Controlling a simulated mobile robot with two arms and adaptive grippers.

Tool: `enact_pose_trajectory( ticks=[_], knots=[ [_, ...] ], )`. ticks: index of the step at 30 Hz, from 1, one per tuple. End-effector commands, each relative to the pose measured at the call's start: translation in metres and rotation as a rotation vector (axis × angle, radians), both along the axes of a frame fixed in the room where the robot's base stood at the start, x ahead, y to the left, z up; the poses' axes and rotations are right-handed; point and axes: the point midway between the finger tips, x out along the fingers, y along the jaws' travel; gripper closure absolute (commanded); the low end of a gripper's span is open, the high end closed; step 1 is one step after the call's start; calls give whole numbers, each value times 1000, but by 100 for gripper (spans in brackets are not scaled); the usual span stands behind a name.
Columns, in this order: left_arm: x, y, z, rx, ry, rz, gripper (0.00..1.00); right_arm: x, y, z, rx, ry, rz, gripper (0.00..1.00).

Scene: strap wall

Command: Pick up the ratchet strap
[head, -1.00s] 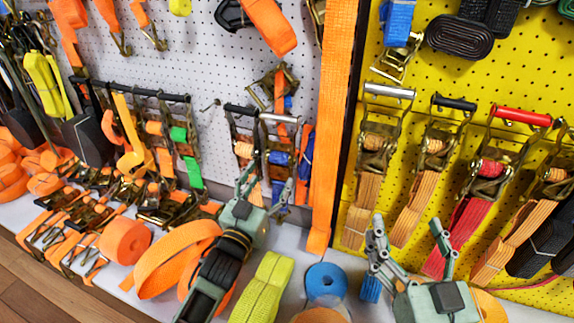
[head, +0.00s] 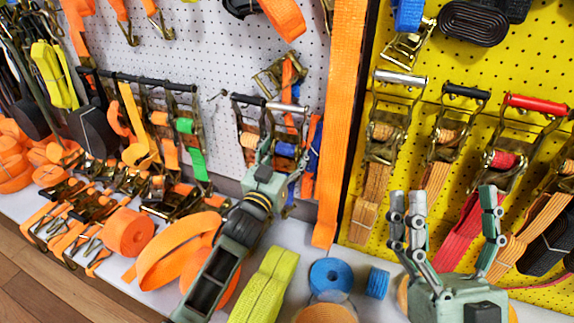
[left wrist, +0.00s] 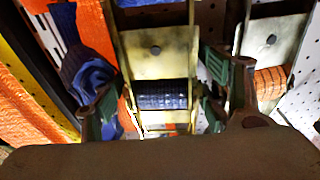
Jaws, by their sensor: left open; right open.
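A ratchet strap with a blue webbing roll (head: 286,149) in a brass-coloured metal frame hangs on the white pegboard. My left gripper (head: 283,164) is open in front of it, its fingers covering part of it. In the left wrist view the ratchet's blue roll (left wrist: 163,95) lies between the open fingers of my left gripper (left wrist: 158,105). I cannot tell whether the fingers touch the frame. My right gripper (head: 447,215) is open and empty, in front of the yellow pegboard.
A neighbouring ratchet with orange webbing (head: 249,140) hangs close on the left. A long orange strap (head: 340,130) hangs on the right. Orange rolls (head: 129,233), a yellow-green strap (head: 265,285) and a blue roll (head: 331,276) lie on the pale shelf below.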

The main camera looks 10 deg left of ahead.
Motion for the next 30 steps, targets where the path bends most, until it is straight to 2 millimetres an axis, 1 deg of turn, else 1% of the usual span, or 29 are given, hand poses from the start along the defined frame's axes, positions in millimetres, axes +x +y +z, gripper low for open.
enact_pose_trajectory(
  ticks=[8,30],
  knots=[
    [1,0,0,0,0,0,33,-1,0,2,3,-9,1,22],
    [1,0,0,1,0,0,98,-1,0,1,2,-8,0,22]
  ],
)
